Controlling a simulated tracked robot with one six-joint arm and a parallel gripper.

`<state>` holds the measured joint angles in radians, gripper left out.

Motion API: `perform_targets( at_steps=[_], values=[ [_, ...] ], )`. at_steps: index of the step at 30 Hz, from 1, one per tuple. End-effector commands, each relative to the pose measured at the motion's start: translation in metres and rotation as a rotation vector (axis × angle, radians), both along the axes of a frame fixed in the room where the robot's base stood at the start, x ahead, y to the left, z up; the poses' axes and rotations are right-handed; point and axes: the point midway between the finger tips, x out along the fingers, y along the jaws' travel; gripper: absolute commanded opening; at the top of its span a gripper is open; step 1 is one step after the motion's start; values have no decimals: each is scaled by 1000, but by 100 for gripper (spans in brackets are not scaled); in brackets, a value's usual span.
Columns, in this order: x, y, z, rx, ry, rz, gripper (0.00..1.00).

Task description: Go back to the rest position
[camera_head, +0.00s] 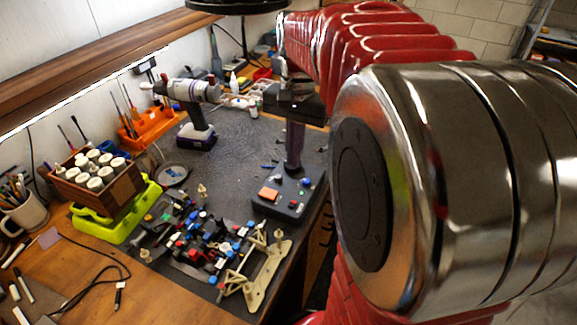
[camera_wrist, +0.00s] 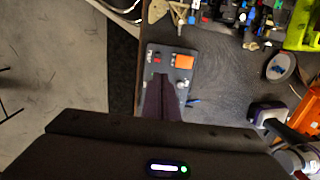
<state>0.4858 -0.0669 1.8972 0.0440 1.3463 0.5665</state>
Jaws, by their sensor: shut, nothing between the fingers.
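My gripper (camera_head: 293,163) hangs down above a dark control box (camera_head: 286,196) in the head view. Its dark fingers are together and hold nothing. In the wrist view the closed fingertips of my gripper (camera_wrist: 167,78) overlap the control box (camera_wrist: 169,58), so part of its top is hidden. The box carries an orange button, a red one and other small controls. I cannot tell whether the fingertips touch the box or stay just above it. My red and silver arm fills the right side of the head view.
The racecar chassis (camera_head: 205,245) lies left of the box, on the dark mat. A cordless drill (camera_head: 193,105) stands behind, near an orange bin (camera_head: 150,128). A crate of bottles (camera_head: 100,182) sits on a green case (camera_head: 118,222). The bench edge is close on the box's right.

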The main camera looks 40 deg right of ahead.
Motion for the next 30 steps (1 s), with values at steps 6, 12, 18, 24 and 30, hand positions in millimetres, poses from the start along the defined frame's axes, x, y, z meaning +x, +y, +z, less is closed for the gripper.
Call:
perform_targets(
  at_steps=[6, 12, 18, 24, 30],
  values=[
    [1, -1, 16, -1, 0, 0, 0],
    [0, -1, 17, -1, -1, 1, 0],
    [1, 0, 17, -1, -1, 2, 0],
    [1, 0, 16, -1, -1, 8, 0],
    [7, -4, 13, -18, -32, 79, 0]
  ],
)
